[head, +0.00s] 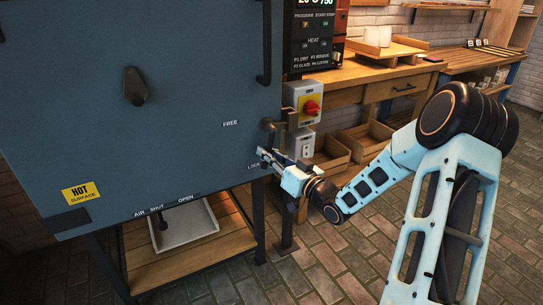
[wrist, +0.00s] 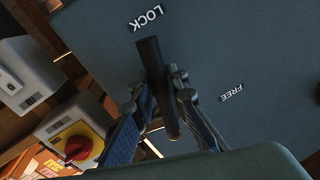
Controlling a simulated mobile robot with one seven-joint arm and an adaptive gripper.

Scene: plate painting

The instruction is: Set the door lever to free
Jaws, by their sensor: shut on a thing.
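The door lever is a dark bar (wrist: 149,56) on the blue-grey kiln door (head: 190,90). In the wrist view its end lies at the LOCK label (wrist: 146,18), and the FREE label (wrist: 231,93) is off to the right. My gripper (wrist: 158,92) has a finger on each side of the bar and is shut on it. In the head view my gripper (head: 266,155) is at the door's lower right edge, beside the LOCK label and below the FREE label (head: 231,124). It hides much of the lever there.
A switch box with a red knob (head: 311,106) stands close to the right of the lever, with a smaller grey box (head: 301,144) below it. A wooden workbench (head: 365,75) is behind. A HOT SURFACE sign (head: 81,193) is on the door at the lower left.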

